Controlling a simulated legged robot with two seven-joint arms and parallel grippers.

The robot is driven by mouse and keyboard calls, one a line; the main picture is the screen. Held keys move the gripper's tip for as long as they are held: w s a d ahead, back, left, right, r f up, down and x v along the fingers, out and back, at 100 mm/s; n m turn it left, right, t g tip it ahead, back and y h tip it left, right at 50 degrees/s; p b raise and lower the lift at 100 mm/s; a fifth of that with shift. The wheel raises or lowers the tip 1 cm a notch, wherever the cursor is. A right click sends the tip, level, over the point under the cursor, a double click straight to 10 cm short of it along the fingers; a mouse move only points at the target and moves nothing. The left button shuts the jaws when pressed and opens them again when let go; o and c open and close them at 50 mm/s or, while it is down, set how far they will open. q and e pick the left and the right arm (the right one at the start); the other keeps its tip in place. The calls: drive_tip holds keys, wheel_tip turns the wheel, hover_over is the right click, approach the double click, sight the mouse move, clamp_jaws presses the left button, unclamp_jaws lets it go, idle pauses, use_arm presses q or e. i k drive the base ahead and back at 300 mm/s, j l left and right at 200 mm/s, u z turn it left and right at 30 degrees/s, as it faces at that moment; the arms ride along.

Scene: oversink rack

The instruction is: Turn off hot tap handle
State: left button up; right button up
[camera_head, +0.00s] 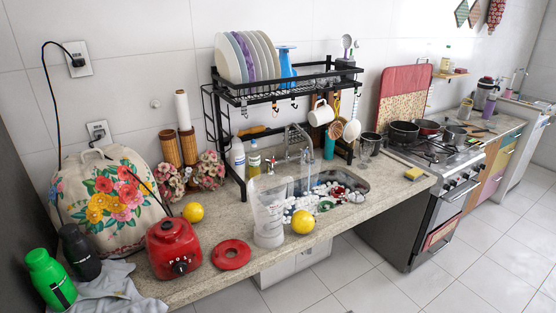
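A chrome tap (301,141) with a curved spout stands at the back of the sink (361,186), under the black rack. A small handle with a reddish part (270,164) shows at the left of the tap, behind the clear jug. I cannot tell its turn position, and it is too small to tell for sure that it is the hot one. Whether water runs is hard to tell; the basin holds a white, foamy-looking mass and several colored items. Neither of my grippers is in view.
A tall clear jug (268,213) and a yellow ball (303,222) stand in front of the sink. The black rack (290,88) with plates and hanging cups spans above it. A red appliance base (174,248) and red ring (231,254) sit to the left. The floor in front is clear.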

sight(272, 161)
drive_tip(key=i+l+z, duration=0.35)
drive_tip(key=z, duration=0.15)
drive_tip(key=i+l+z, duration=0.15)
drive_tip(key=i+z, duration=0.3)
drive_tip(key=i, duration=0.15)
drive_tip(key=i+z, duration=0.5)
drive_tip(key=i+l, duration=0.1)
drive_tip(key=i, duration=0.9)
drive_tip(key=i+u, duration=0.1)
drive_tip(key=u, duration=0.3)
drive_tip(key=i+u, duration=0.15)
drive_tip(key=u, duration=0.25)
drive_tip(key=i+u, duration=0.1)
drive_tip(key=u, duration=0.3)
drive_tip(key=i+l+u, duration=0.1)
drive_tip(key=u, duration=0.3)
